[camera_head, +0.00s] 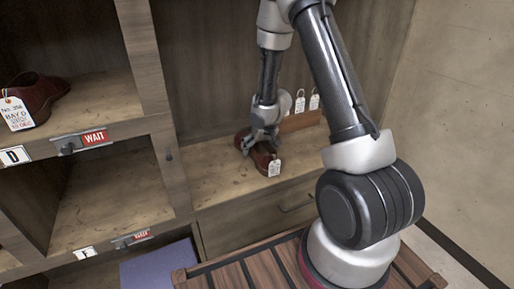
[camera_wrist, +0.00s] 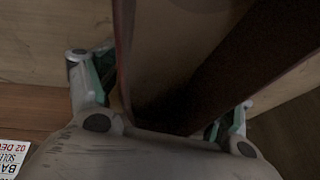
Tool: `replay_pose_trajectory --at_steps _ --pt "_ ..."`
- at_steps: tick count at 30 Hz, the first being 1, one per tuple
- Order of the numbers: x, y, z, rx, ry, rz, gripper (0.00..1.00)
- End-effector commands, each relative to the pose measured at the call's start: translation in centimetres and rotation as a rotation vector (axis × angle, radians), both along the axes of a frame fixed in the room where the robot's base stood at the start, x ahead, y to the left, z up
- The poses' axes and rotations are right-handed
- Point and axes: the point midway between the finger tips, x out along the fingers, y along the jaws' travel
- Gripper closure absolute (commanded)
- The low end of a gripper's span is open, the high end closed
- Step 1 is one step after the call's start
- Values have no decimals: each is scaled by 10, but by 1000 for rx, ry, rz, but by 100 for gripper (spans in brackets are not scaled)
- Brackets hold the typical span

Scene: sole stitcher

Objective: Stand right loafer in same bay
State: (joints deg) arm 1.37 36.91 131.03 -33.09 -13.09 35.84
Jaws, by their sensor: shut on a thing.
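A dark red-brown loafer (camera_head: 262,160) with a white tag rests on or just above the wooden shelf right of the bays. My gripper (camera_head: 264,132) is shut on it from above. In the wrist view the loafer (camera_wrist: 165,60) fills the space between the fingers of my gripper (camera_wrist: 162,95), its dark opening towards the camera. Contact with the shelf is hidden. Another red-brown loafer (camera_head: 42,92) stands in the upper left bay, marked D, with a tag reading BAY D.
A WAIT sign (camera_head: 94,138) is on the front edge of bay D. The bay below (camera_head: 112,200) is empty. White tags (camera_head: 314,101) hang by a wooden piece behind my gripper. An upright divider (camera_head: 146,60) separates bay D from the right shelf. A slatted wooden top (camera_head: 255,272) is in front.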

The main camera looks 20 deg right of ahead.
Motion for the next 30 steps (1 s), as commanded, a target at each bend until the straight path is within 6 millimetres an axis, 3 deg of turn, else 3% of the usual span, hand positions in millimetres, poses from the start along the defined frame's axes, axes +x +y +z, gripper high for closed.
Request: replay_pose_trajectory --at_steps 5,6,9,23,30 --pt "0 0 -2 0 0 0 58" --pt "0 0 -3 0 1 1 18" --pt "0 0 -2 0 1 0 0" --pt "-1 -1 3 1 -1 -2 0" --pt "-18 -7 45 -1 -4 -1 0"
